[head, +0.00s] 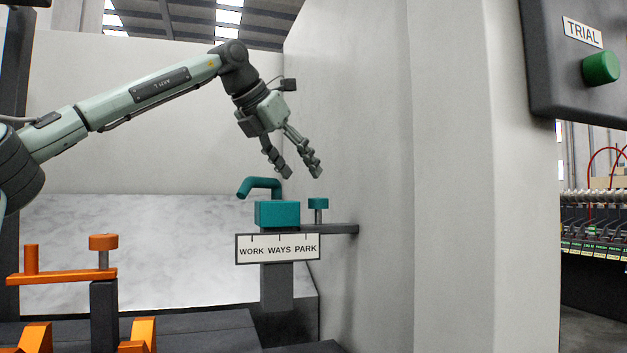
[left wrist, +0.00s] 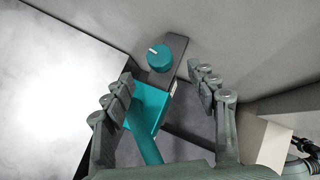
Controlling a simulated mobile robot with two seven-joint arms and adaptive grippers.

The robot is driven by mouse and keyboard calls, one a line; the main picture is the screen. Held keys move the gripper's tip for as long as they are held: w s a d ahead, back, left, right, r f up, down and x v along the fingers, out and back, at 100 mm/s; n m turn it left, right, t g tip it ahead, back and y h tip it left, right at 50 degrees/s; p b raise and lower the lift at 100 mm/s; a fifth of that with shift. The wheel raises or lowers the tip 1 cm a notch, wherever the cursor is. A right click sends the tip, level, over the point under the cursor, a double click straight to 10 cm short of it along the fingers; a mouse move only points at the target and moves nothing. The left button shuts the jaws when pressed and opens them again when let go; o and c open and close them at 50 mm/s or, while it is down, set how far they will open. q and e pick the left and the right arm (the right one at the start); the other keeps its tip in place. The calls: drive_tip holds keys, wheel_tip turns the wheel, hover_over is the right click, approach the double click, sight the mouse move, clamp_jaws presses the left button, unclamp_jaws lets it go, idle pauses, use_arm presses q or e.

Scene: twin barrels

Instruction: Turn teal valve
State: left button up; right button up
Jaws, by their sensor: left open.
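The teal valve has a square block (head: 277,213) with a bent teal arm (head: 262,184) on top that points left in the head view. A round teal knob (head: 318,203) stands on a short stem to its right, on the same dark bracket. In the left wrist view the knob (left wrist: 159,58) shows a white mark, and the block (left wrist: 150,103) is partly hidden by a finger. My left gripper (head: 300,173) is open and empty, above the block and knob, fingers pointing down. It also shows in the left wrist view (left wrist: 163,82), with the fingers on either side of the block.
A pale wall (head: 350,130) stands close on the right. An orange fixture (head: 62,277) is at lower left. A green button (head: 601,67) labelled TRIAL is at upper right.

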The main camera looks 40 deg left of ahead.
sight(318, 211)
use_arm(q)
drive_tip(key=shift+w+a, duration=0.25)
drive_tip(key=shift+a, duration=0.2)
drive_tip(key=shift+d+f, duration=0.1)
drive_tip(key=shift+d, duration=0.1)
drive_tip(key=shift+w+f, duration=0.3)
drive_tip(key=x, duration=0.5)
drive_tip(key=shift+w+f, duration=0.6)
use_arm(e)
drive_tip(key=shift+s+f, duration=0.45)
drive_tip(key=shift+f, duration=0.35)
drive_tip(key=shift+s+f, duration=0.45)
drive_tip(key=shift+f, duration=0.3)
use_arm(q)
drive_tip(key=c, duration=1.2)
use_arm(e)
drive_tip(key=shift+w+d+r, duration=0.1)
